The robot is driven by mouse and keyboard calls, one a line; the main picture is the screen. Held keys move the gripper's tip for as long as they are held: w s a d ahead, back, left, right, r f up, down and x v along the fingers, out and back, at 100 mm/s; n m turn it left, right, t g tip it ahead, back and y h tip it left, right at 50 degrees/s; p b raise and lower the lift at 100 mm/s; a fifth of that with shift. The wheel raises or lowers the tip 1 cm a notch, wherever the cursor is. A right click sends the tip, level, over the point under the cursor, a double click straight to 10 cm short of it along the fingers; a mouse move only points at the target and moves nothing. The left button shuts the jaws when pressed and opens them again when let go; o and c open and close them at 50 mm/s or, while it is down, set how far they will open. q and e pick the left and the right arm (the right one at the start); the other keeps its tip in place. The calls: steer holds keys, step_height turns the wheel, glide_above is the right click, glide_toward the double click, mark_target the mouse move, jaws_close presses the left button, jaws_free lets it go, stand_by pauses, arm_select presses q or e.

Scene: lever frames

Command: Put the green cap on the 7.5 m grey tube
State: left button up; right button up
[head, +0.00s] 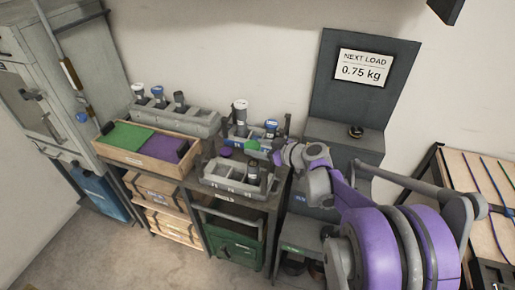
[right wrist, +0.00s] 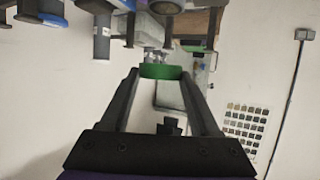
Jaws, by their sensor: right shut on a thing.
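The green cap (head: 252,144) is between the fingertips of my right gripper (head: 264,149), held above the bench among the tube racks. In the right wrist view the green cap (right wrist: 161,72) sits between the two dark fingers, which are shut on it. Grey tubes (head: 253,172) stand in the front grey rack (head: 225,176), below the cap and apart from it. Other tubes stand in the middle rack, one of them tall and white-topped (head: 240,108). I cannot read any length label, so I cannot tell which tube is 7.5 m. My left gripper is not in view.
A back rack (head: 190,122) holds several capped tubes. A purple cap (head: 225,152) is by the front rack. A wooden tray (head: 130,154) has green and purple halves. A dark panel with a "NEXT LOAD 0.75 kg" sign (head: 364,68) stands to the right of the bench.

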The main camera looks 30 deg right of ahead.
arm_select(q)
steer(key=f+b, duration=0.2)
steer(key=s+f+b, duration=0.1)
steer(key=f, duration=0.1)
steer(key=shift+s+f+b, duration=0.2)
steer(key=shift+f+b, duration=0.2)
arm_select(e)
step_height(320, 180, down, 6)
steer(key=shift+r, duration=0.1)
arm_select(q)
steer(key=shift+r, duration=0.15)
arm_select(e)
steer(key=shift+s, duration=0.1)
stand_by(0.6)
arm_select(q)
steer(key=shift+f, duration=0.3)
arm_select(e)
steer(key=shift+f, duration=0.6)
stand_by(0.6)
steer(key=o, duration=1.4)
steer(key=shift+s, duration=0.1)
